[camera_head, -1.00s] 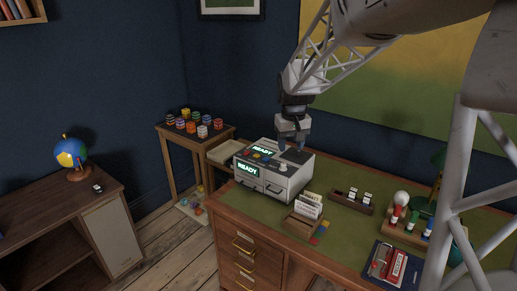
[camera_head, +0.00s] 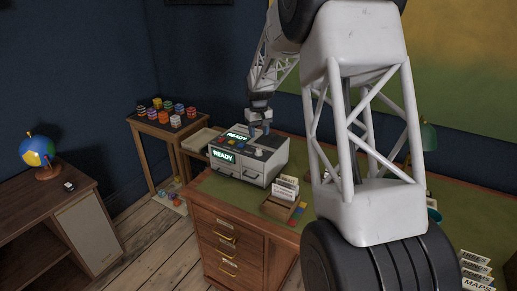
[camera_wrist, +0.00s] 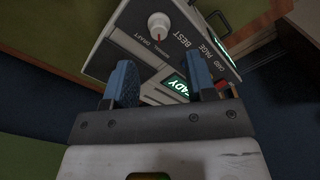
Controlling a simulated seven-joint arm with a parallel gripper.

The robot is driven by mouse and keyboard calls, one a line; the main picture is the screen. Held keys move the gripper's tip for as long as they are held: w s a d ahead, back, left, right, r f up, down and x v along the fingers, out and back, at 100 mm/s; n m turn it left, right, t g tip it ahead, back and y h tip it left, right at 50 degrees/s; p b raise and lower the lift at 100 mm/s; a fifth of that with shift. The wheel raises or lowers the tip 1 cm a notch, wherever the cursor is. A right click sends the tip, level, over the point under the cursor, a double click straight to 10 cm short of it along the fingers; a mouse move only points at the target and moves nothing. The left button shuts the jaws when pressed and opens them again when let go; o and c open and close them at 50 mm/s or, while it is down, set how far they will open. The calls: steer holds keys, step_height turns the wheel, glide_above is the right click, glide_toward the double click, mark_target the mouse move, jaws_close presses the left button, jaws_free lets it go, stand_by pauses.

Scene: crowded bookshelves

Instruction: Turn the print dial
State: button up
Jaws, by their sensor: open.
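The print dial (camera_wrist: 159,25) is a round white knob with a red mark, on the top face of a grey-white printer box (camera_head: 270,168). Lettering reading NORMAL, DRAFT and BEST is beside it. In the body camera view the dial (camera_head: 258,152) is a small pale spot on the box top. My gripper (camera_head: 259,131) hangs above the box. In the wrist view my gripper (camera_wrist: 163,80) has two blue fingers spread apart with nothing between them. A lit READY screen (camera_wrist: 178,86) shows partly between the fingers.
A card holder (camera_head: 284,190) stands in front of the box on the green-topped desk (camera_head: 211,187). My arm hides much of the desk's right side. A globe (camera_head: 38,152) stands on the left cabinet.

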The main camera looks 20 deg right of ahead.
mark_target(259, 151)
steer(key=shift+w+d+f, duration=0.1)
steer(key=shift+w+f, duration=0.2)
steer(key=shift+w, duration=0.1)
steer(key=shift+f, duration=0.1)
steer(key=shift+f, duration=3.8)
steer(key=c, duration=0.9)
steer(key=shift+c, duration=0.2)
